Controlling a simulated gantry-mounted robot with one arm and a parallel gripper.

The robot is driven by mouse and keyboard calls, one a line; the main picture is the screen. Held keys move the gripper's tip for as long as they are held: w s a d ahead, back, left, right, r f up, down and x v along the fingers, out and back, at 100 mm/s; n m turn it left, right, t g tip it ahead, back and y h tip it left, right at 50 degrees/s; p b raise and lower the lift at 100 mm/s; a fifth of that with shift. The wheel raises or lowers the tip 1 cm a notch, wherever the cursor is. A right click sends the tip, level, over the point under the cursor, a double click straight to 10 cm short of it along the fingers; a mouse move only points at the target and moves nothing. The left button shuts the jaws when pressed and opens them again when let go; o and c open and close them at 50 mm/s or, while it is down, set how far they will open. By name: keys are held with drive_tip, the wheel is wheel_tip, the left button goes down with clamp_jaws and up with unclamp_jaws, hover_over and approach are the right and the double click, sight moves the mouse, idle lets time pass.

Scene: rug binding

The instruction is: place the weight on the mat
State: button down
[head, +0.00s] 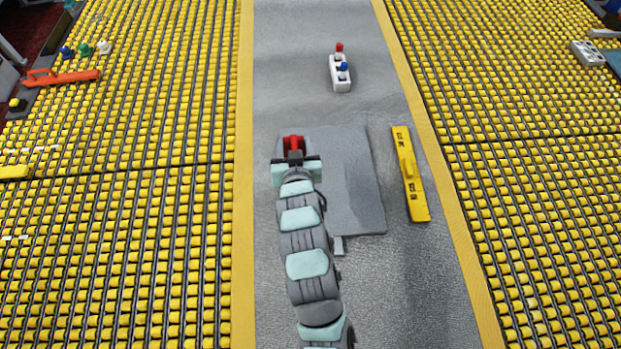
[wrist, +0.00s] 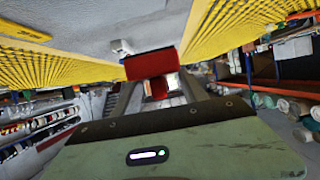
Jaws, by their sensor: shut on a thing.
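My gripper (head: 295,153) is at the upper left part of the grey mat (head: 355,190) in the head view. It is shut on a red weight (head: 293,143), partly hidden by the gripper. In the wrist view the red weight (wrist: 150,66) sits between the fingers of my gripper (wrist: 160,88). The mat lies flat on the grey surface, its left side partly covered by my arm. I cannot tell whether the weight touches the mat or is held above it.
A yellow bar tool (head: 411,175) lies right of the mat. A white block (head: 340,74) with red and blue knobs stands beyond it. Yellow-studded panels (head: 120,230) flank the grey strip. An orange tool (head: 62,78) lies at the upper left. Most of the mat is bare.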

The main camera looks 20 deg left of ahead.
wheel_tip(320, 180, down, 18)
drive_tip(key=shift+r+p, duration=0.25)
drive_tip(key=shift+p, duration=0.05)
drive_tip(key=shift+w+f, duration=0.1)
idle(0.3)
drive_tip(key=c, duration=0.6)
unclamp_jaws()
drive_tip(key=shift+f, duration=0.1)
